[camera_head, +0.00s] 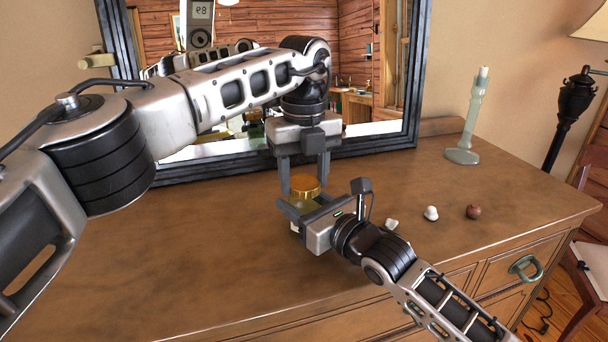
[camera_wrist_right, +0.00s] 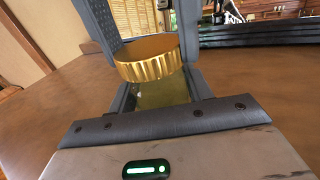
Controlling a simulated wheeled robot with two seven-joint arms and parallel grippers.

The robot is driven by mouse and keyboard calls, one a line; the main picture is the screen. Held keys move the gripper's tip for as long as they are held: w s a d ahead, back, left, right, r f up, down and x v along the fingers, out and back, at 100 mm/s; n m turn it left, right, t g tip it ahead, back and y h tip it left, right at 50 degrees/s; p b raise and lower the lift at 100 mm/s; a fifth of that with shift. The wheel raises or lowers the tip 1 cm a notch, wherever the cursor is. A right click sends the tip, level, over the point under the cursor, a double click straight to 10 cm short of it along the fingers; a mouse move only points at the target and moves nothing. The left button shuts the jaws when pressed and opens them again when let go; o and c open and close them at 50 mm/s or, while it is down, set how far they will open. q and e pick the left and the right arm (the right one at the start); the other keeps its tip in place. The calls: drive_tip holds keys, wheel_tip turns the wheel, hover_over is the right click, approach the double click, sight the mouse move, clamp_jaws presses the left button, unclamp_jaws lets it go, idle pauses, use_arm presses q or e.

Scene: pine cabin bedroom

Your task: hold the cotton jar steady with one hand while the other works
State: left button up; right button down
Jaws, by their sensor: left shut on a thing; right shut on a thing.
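The cotton jar (camera_head: 295,229) stands on the dresser top, a small yellow-green glass body mostly hidden by my grippers. Its ribbed gold lid (camera_head: 305,184) is at the top of the jar; in the right wrist view the lid (camera_wrist_right: 149,60) looks slightly tilted above the glass (camera_wrist_right: 160,94). I cannot tell whether lid and glass touch. My left gripper (camera_head: 304,181) points down from above, shut on the lid with a finger at each side. My right gripper (camera_head: 303,208) comes in low from the right, shut on the jar body.
Two small white pieces (camera_head: 431,213) and a brown ball (camera_head: 473,211) lie on the dresser (camera_head: 160,260) right of the jar. A pale green candlestick (camera_head: 466,140) stands at the back right. A dark-framed mirror (camera_head: 412,90) stands behind. The dresser top's left is clear.

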sight(304, 182)
idle(0.4)
use_arm(q)
drive_tip(key=shift+r, duration=1.05)
drive_tip(key=shift+r, duration=2.05)
use_arm(e)
drive_tip(key=c, duration=0.6)
unclamp_jaws()
drive_tip(key=shift+o, duration=0.2)
